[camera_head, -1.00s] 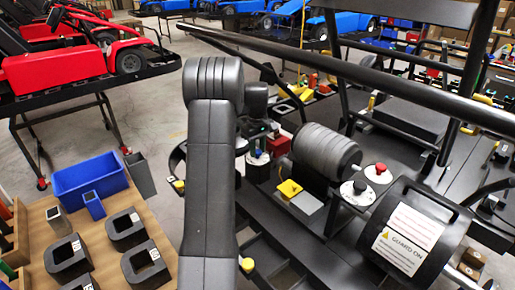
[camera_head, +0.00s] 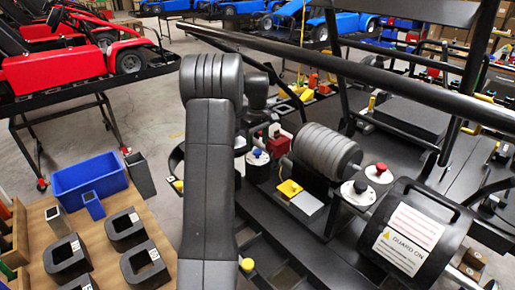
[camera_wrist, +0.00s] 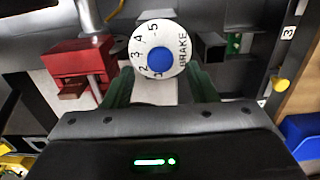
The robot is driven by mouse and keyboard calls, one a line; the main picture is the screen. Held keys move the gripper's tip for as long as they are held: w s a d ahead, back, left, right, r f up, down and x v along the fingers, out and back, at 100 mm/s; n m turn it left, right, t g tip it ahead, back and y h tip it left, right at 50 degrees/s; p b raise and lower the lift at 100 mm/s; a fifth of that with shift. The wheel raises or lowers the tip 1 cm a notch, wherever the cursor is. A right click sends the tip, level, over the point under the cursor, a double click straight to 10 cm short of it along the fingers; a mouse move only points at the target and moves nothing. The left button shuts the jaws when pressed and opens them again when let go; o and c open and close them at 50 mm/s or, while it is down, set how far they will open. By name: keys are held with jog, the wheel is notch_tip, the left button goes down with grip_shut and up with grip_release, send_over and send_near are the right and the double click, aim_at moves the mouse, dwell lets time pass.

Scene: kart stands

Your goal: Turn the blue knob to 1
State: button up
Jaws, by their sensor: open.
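The blue knob (camera_head: 258,153) sits at the centre of a round white dial (camera_head: 257,159) beside the grey ribbed cylinder in the head view. In the wrist view the blue knob (camera_wrist: 159,58) shows near the top middle, on the white dial (camera_wrist: 146,32) marked with numbers and the word BRAKE. I cannot make out which number the knob points to. My gripper (camera_wrist: 160,80) is open, its two green fingers on either side of the dial's lower edge in the picture, with nothing held.
A red block (camera_wrist: 80,62) stands left of the dial, with a dark square tube (camera_wrist: 212,45) to its right. A red button (camera_head: 376,172) and the guard drum (camera_head: 412,235) are further right. A long black bar (camera_head: 350,70) crosses above the bench.

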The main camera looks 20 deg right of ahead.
aim_at(258, 151)
notch_tip(258, 151, up, 11)
jog(key=shift+f+b, duration=0.15)
jog(key=shift+b, duration=0.15)
jog(key=shift+f, duration=0.1)
notch_tip(258, 151, down, 14)
jog(key=shift+r+p, duration=0.1)
jog(key=shift+p, duration=0.55)
jog(key=shift+r, duration=0.2)
